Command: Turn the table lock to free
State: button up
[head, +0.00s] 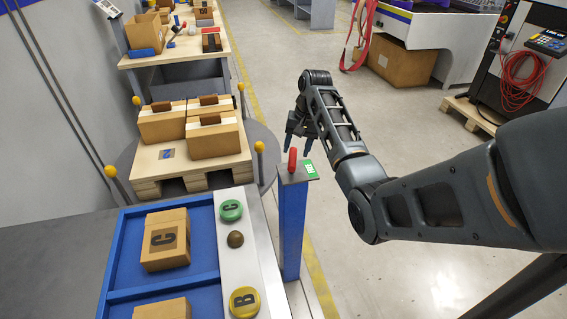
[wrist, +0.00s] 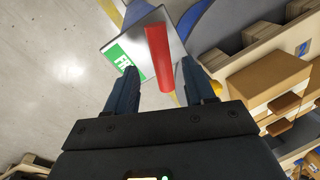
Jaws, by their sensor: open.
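The table lock is a red handle (head: 292,161) on a grey plate (head: 284,180) on top of a blue post (head: 291,230). In the wrist view the red handle (wrist: 159,57) lies between and beyond my fingertips, and I cannot see contact. A green label (head: 310,169) sits on the plate's right side; in the wrist view the label (wrist: 127,58) reads "FR" before a finger covers the rest. My gripper (head: 298,150) is open, its fingers pointing down close to the handle; it also shows in the wrist view (wrist: 160,85).
A blue tray (head: 113,265) with cardboard boxes stands at front left. Beside it, a strip carries a green C button (head: 231,210) and a yellow B button (head: 244,301). A pallet (head: 190,180) with boxes stands behind. The floor right of the post is clear.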

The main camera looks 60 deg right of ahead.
aim_at(294, 158)
jog(key=f, duration=0.4)
jog(key=w+f, duration=0.1)
jog(key=shift+a+f, duration=0.25)
jog(key=shift+f, duration=0.15)
